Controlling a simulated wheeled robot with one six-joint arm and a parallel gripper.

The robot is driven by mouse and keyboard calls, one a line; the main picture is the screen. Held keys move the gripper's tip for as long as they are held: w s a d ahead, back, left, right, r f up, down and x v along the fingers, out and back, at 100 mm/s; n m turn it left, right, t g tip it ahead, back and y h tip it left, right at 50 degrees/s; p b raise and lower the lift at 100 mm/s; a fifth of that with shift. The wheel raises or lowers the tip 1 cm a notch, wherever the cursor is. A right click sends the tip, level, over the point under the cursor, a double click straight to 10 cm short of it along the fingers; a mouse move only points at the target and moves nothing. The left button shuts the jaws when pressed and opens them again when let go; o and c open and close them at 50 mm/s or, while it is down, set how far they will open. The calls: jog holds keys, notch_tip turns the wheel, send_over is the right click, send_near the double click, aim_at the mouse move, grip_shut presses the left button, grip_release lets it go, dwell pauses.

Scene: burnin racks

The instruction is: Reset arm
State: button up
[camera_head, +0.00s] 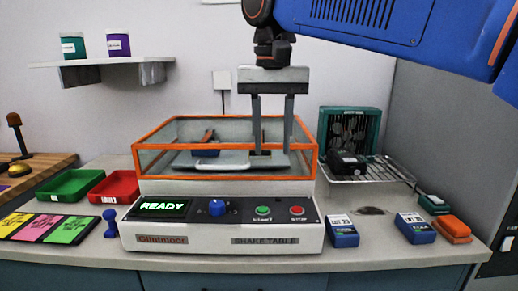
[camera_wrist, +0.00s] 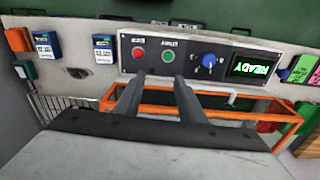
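My gripper (camera_head: 272,151) hangs pointing down over the orange-framed clear box of the shake table (camera_head: 225,222). Its two fingers are apart with nothing seen between them; they also show in the wrist view (camera_wrist: 156,85). In the head view the fingertips overlap the right part of the box, and I cannot tell how deep they reach into it. Inside the box are a pale platform (camera_head: 222,166) and a small dark blue item with an orange part (camera_head: 206,149). The shake table's display (camera_head: 163,206) reads READY in green. My blue arm comes in from the upper right.
Red (camera_head: 114,187) and green (camera_head: 68,186) trays lie left. A wire rack (camera_head: 372,174) with a black device (camera_head: 347,164) stands right, before a teal fan unit (camera_head: 350,128). Blue boxes (camera_head: 342,231) (camera_head: 415,228) sit front right. A shelf (camera_head: 108,64) holds two cups.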

jog(key=s+d+f+t, duration=0.1)
jog(key=s+d+f, duration=0.4)
jog(key=d+f, duration=0.3)
jog(key=s+d+f+t, duration=0.1)
jog(key=s+d+f, duration=0.3)
jog(key=d+f, duration=0.5)
jog(key=s+d+f+t, duration=0.2)
jog(key=s+d+f, duration=0.3)
jog(key=d+f, duration=0.4)
notch_tip(320, 180, down, 5)
jog(key=shift+s+d+r+n, duration=0.15)
jog(key=shift+s+n, duration=0.15)
